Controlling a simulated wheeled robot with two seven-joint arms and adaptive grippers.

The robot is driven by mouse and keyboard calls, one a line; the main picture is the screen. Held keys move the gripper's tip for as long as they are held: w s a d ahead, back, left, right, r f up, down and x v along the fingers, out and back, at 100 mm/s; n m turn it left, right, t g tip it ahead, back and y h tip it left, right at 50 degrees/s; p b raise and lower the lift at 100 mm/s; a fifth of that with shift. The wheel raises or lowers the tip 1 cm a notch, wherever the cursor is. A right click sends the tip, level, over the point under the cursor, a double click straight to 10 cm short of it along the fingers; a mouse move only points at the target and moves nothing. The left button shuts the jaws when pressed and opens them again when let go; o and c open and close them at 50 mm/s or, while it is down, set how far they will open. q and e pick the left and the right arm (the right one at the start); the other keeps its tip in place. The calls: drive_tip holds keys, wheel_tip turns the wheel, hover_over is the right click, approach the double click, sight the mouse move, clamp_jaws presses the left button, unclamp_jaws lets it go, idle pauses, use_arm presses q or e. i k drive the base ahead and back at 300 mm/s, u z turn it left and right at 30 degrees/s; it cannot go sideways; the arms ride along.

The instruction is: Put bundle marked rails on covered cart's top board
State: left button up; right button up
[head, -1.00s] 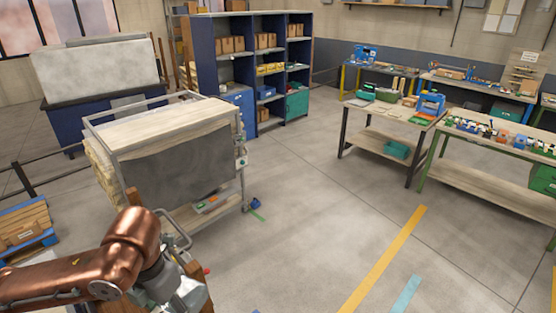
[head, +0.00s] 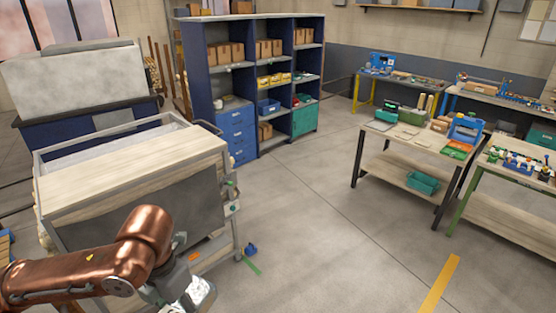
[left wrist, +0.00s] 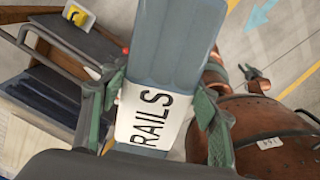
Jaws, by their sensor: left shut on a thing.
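The covered cart's top board (head: 125,165) is pale wood and looks bare. A metal frame surrounds it, and a dark grey cover (head: 150,210) hangs on the near side. My left gripper (head: 185,297) is low in the head view, in front of the cart's near side and apart from the board. In the left wrist view, my left gripper (left wrist: 158,118) is shut around a long blue-grey bundle (left wrist: 178,45) with a white label reading RAILS. A small claw at the right of that view looks like my right gripper (left wrist: 260,82); its jaws are unclear.
A blue shelf unit (head: 250,88) and a covered machine (head: 75,80) stand behind the cart. Workbenches (head: 410,140) stand at the right. A small blue object (head: 251,249) lies by the cart's near corner. The floor between cart and benches is clear.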

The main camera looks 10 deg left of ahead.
sight(188, 144)
drive_tip(key=i, duration=1.6)
drive_tip(key=u, duration=1.8)
drive_tip(key=i, duration=2.35)
drive_tip(key=z, duration=2.55)
